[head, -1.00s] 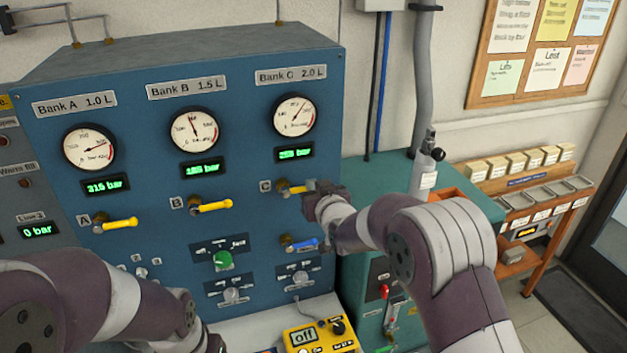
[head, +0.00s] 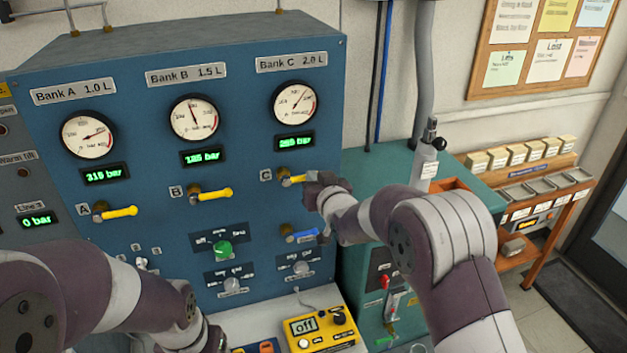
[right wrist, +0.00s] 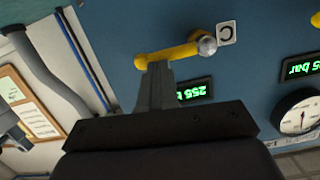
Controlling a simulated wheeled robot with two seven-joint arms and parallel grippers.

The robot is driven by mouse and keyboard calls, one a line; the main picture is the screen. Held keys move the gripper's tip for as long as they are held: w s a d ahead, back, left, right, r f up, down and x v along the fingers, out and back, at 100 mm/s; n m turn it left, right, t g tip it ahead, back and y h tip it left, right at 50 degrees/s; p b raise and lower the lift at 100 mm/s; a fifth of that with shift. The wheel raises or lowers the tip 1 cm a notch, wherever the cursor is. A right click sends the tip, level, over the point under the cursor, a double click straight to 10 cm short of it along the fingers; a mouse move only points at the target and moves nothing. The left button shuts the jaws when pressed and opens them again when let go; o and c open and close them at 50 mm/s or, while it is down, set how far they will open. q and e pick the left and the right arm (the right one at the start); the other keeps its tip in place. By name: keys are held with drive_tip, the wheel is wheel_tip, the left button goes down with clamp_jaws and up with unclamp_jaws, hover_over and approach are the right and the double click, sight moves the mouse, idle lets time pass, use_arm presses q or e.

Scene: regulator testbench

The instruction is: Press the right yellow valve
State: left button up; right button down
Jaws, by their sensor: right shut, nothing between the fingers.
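The right yellow valve is the lever marked C (head: 291,180), under the Bank C gauge on the blue panel. Its yellow handle points right. My right gripper (head: 317,183) is at the free end of this handle and hides its tip in the head view. In the right wrist view, the closed fingers (right wrist: 156,80) meet or overlap the yellow handle (right wrist: 172,54) near its free end; I cannot tell if they touch. Nothing is between the fingers. My left arm is low at the left, and its gripper (head: 214,343) is mostly cut off by the bottom edge.
Yellow levers A (head: 118,212) and B (head: 214,194) are to the left. A blue lever (head: 301,236) is just below C, close to my right wrist. A green knob (head: 222,249) sits lower on the panel, and a yellow meter (head: 318,330) stands below.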

drive_tip(key=shift+f, duration=0.2)
wheel_tip(320, 180, down, 6)
drive_tip(key=a+m+y+b, duration=0.2)
drive_tip(key=m+b, duration=0.6)
drive_tip(key=m, duration=0.5)
drive_tip(key=shift+s+a+f+m+t+y+b, duration=0.3)
drive_tip(key=shift+s+a+m+y+b, duration=0.15)
drive_tip(key=shift+y, duration=0.25)
drive_tip(key=shift+r, duration=0.1)
idle(0.4)
